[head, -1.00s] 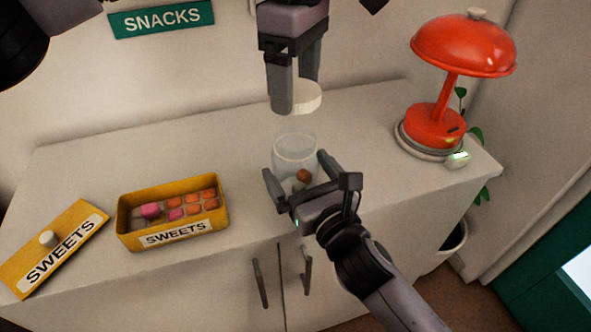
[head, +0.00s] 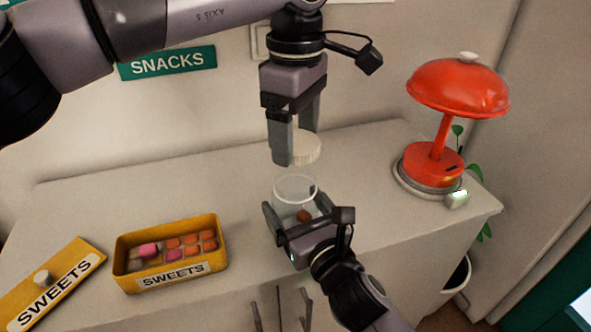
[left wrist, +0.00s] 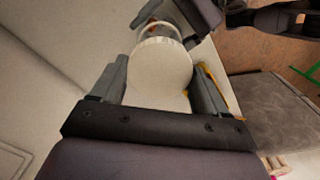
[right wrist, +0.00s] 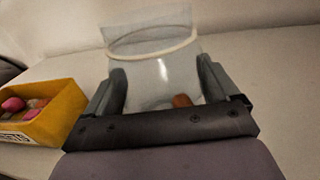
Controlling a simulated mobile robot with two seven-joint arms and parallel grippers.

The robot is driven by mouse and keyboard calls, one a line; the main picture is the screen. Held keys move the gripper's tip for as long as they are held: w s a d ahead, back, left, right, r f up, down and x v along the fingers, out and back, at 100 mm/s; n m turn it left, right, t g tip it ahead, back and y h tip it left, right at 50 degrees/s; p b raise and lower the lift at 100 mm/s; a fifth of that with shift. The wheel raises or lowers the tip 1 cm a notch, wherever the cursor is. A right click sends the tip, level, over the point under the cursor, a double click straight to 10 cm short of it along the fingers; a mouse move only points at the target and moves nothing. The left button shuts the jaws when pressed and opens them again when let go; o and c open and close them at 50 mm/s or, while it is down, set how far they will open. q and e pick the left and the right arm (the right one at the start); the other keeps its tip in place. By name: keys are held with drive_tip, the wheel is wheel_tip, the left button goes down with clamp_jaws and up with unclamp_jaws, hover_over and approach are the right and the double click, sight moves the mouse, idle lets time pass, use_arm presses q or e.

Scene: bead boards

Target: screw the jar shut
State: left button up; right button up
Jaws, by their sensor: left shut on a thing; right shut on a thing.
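The clear glass jar (head: 294,188) stands on the white cabinet top with its mouth open and a brown sweet inside. My right gripper (head: 298,220) is shut on the jar from the front; its fingers sit on both sides of the glass in the right wrist view (right wrist: 160,85). The cream lid (head: 305,149) is held level by my left gripper (head: 293,150), a little above the jar and apart from it. In the left wrist view the round lid (left wrist: 161,70) sits between both fingers, with part of the jar (left wrist: 160,30) beyond it.
A yellow sweets box (head: 124,262) with sweets stands at the left, its lid (head: 60,285) beside it. A red lamp (head: 437,165) stands at the right. The white cabinet top (head: 350,200) is clear around the jar.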

sight(295, 169)
use_arm(q)
drive_tip(key=shift+f, duration=1.85)
drive_tip(key=shift+f, duration=0.1)
drive_tip(key=shift+f, duration=0.75)
drive_tip(key=shift+f, duration=0.6)
use_arm(e)
drive_tip(key=c, duration=0.6)
use_arm(q)
drive_tip(key=m, duration=0.6)
use_arm(e)
drive_tip(key=shift+o, duration=0.2)
use_arm(q)
drive_tip(key=m, duration=1.6)
drive_tip(key=shift+m, duration=0.4)
use_arm(e)
drive_tip(key=shift+f, duration=0.1)
